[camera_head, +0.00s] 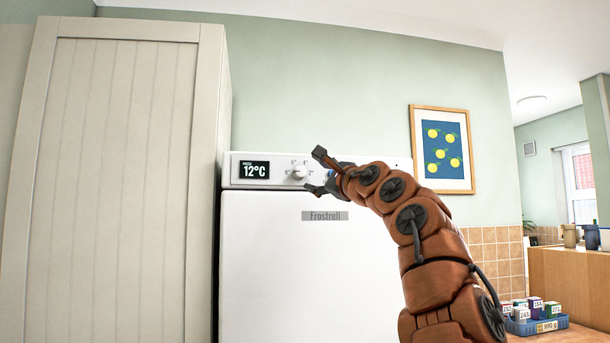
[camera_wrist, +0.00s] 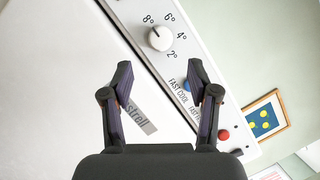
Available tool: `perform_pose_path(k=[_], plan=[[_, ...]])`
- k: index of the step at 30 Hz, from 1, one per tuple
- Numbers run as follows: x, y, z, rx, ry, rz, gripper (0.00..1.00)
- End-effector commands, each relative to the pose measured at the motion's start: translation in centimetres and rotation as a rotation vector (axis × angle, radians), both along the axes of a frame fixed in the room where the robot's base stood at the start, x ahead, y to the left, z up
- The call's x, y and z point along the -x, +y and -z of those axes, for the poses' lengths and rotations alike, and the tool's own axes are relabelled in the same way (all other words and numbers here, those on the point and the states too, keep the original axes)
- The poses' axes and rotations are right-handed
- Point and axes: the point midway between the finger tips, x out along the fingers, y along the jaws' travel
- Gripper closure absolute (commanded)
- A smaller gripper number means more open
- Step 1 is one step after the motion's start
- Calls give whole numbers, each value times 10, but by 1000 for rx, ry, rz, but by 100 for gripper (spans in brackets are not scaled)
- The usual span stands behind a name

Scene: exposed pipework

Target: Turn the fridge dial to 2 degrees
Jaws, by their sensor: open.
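The white fridge (camera_head: 290,270) stands with a control strip along its top. The round white dial (camera_head: 299,171) sits on that strip, just right of a black display (camera_head: 255,170) reading 12°C. In the wrist view the dial (camera_wrist: 160,38) has marks 8°, 6°, 4° and 2° around it, and its dark pointer line is toward the 8° side. My gripper (camera_head: 317,172) is open and empty, close to the right of the dial. In the wrist view my gripper (camera_wrist: 160,80) has its fingers spread, with the dial beyond the fingertips and apart from them.
A blue button (camera_wrist: 187,85) and a red button (camera_wrist: 224,135) are on the same strip. A tall cream cabinet (camera_head: 120,170) stands left of the fridge. A framed lemon picture (camera_head: 441,149) hangs on the wall. A blue crate (camera_head: 537,326) is at lower right.

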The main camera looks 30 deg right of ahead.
Motion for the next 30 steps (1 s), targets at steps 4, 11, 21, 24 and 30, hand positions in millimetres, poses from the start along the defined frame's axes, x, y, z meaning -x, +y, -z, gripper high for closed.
perform_pose_path(k=[4,11,21,24,30], plan=[[-12,-1,-9,-4,-2,-2,40],[-38,-2,-14,-7,0,-5,40],[-66,-4,-19,-4,-4,-3,40],[-70,-4,-18,-4,-3,-3,40],[-72,-4,-17,-4,-4,-3,40]])
